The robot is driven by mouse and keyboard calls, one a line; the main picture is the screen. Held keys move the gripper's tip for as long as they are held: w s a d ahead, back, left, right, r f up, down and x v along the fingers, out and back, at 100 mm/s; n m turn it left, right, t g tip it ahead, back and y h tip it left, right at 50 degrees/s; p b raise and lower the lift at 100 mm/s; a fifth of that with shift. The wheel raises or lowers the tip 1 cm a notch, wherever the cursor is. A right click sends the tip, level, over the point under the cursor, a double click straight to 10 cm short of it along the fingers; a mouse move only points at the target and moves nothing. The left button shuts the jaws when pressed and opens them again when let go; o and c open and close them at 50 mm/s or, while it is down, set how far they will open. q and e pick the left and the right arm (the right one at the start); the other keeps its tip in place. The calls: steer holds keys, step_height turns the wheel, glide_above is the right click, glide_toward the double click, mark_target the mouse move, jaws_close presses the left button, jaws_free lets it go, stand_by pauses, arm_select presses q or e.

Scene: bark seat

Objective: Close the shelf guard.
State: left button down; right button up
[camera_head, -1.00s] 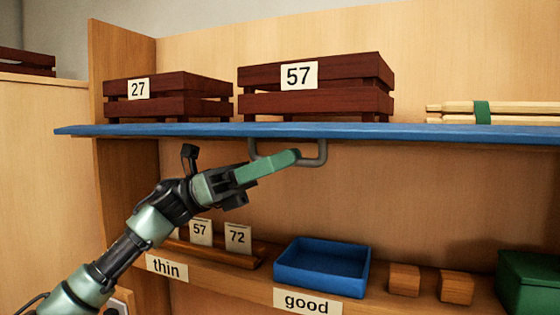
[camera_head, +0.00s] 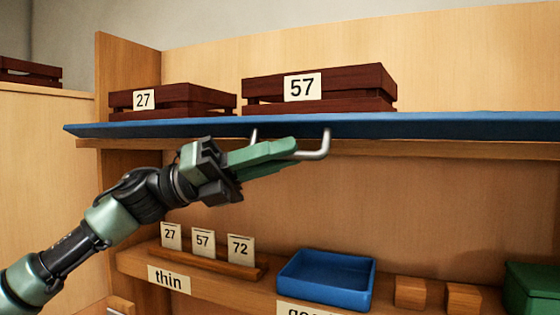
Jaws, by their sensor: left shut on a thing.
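The shelf guard (camera_head: 420,126) is a long blue board along the front of the upper shelf, seen at a shallow angle. Its grey U-shaped handle (camera_head: 326,143) hangs below its front face. My left gripper (camera_head: 288,149) reaches up from the lower left, its green fingers shut on the handle bar. The fingers hide part of the bar. My right gripper is out of view.
Dark red crates marked 27 (camera_head: 185,97) and 57 (camera_head: 345,88) stand behind the guard. Below are number cards (camera_head: 203,241), a blue tray (camera_head: 325,297), wooden blocks (camera_head: 410,292) and a green box (camera_head: 530,288). Open space lies between the shelves.

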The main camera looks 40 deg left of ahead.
mark_target(263, 116)
arm_select(q)
steer(key=shift+s+r+n+t+y+p, duration=0.15)
steer(key=shift+r+n+t+y+p, duration=0.3)
steer(key=shift+r+n, duration=0.55)
steer(key=n+p, duration=0.1)
steer(key=n+y+p, duration=0.1)
steer(key=n, duration=0.1)
steer(key=shift+r+n, duration=0.3)
steer(key=shift+r, duration=0.1)
steer(key=n+p, duration=0.2)
steer(key=r+n+y+p, duration=0.1)
steer(key=n+p, duration=0.1)
steer(key=w+r+n+y+p, duration=0.1)
steer(key=n+p, duration=0.1)
steer(key=p, duration=0.1)
steer(key=shift+r+g+y, duration=0.25)
steer(key=shift+w+a+r+n+p, duration=0.1)
steer(key=shift+w+n+p, duration=0.1)
steer(key=shift+n+p, duration=0.85)
steer(key=shift+g, duration=0.3)
steer(key=shift+y, duration=0.3)
steer(key=c, duration=1.5)
jaws_free()
steer(key=shift+o, duration=0.2)
